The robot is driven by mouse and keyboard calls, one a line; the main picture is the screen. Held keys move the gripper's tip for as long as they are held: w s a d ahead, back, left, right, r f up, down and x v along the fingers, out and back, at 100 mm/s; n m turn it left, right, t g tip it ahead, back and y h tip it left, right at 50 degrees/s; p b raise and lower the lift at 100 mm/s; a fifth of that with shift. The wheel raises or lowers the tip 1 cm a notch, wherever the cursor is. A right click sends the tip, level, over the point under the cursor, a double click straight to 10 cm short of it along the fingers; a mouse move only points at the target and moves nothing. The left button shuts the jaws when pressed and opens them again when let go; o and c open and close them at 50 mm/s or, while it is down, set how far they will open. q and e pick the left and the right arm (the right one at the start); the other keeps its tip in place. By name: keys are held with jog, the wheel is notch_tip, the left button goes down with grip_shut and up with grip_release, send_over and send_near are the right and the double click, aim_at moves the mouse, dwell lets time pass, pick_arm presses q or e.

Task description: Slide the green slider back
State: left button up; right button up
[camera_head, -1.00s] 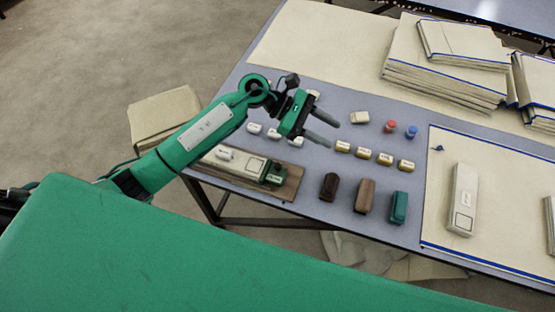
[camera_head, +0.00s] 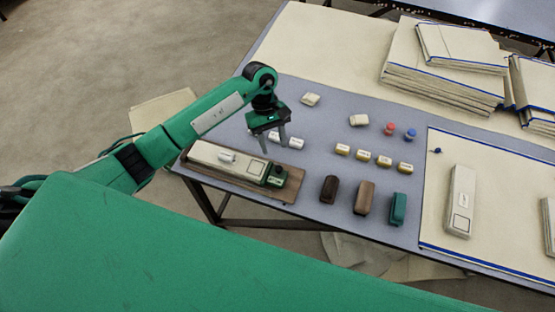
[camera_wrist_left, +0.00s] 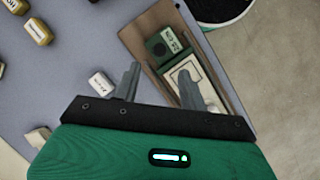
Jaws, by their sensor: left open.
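The green slider (camera_head: 275,176) is a small dark green block with a label, at the right end of a cream strip on a brown wooden board (camera_head: 290,190). The slider also shows in the left wrist view (camera_wrist_left: 167,45), past my fingertips, with the board (camera_wrist_left: 215,65) running down to the right. My left gripper (camera_head: 274,146) is open and empty, fingers pointing down, just behind the slider in the head view and apart from it. In the left wrist view my left gripper (camera_wrist_left: 159,74) has one finger overlapping the cream strip (camera_wrist_left: 187,82). My right gripper is not in view.
White blocks (camera_head: 293,142) stand close beside my left gripper. The board lies near the front edge of the grey table (camera_head: 325,110).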

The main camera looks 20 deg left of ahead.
aim_at(278, 168)
pick_arm(q)
jog(key=p+x, duration=0.1)
jog(key=x, duration=0.5)
jog(key=shift+s+d, duration=0.1)
jog(key=shift+s, duration=0.05)
jog(key=shift+p+x, duration=0.3)
jog(key=shift+x, duration=0.55)
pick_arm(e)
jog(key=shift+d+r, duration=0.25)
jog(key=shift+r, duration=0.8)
pick_arm(q)
jog(key=shift+c, duration=0.4)
